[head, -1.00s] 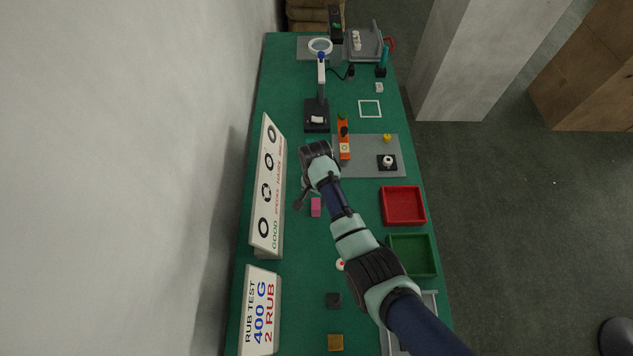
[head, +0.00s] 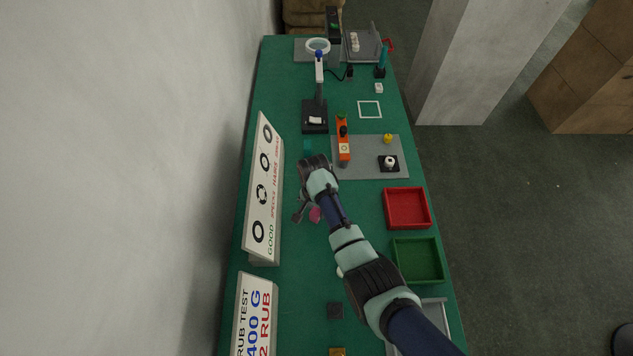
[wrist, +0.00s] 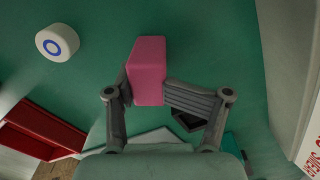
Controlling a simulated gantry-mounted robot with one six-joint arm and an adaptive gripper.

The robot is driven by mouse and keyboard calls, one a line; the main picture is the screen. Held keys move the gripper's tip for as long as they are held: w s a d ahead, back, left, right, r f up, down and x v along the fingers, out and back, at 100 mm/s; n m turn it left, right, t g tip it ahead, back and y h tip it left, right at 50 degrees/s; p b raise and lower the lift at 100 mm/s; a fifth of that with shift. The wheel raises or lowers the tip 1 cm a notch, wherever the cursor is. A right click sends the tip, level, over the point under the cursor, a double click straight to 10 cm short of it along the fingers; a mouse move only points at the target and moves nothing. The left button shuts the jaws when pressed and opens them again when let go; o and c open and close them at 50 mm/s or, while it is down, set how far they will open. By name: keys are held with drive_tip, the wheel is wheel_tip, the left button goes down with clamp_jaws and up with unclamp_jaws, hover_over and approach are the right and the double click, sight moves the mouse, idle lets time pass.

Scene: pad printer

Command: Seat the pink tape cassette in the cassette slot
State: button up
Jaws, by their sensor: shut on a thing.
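The pink tape cassette (wrist: 148,70) is a plain block between my two grey fingers in the wrist view. My gripper (wrist: 147,90) is shut on it, with one finger on each side. In the head view the cassette shows as a small pink patch (head: 315,214) below my gripper (head: 306,211), partly covered by my arm. I cannot make out the cassette slot for certain. A dark shape (wrist: 187,121) shows behind the right finger in the wrist view.
The leaning sample board (head: 265,185) stands close left of my gripper. An orange device (head: 343,140) sits on a grey mat (head: 372,146) beyond. Red (head: 407,207) and green (head: 418,260) trays lie to the right. A white roll with a blue ring (wrist: 57,42) lies near the cassette.

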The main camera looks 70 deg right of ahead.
drive_tip(key=o, duration=0.7)
drive_tip(key=c, duration=0.9)
wheel_tip(320, 180, up, 7)
drive_tip(key=p, duration=0.7)
drive_tip(key=shift+r, duration=0.1)
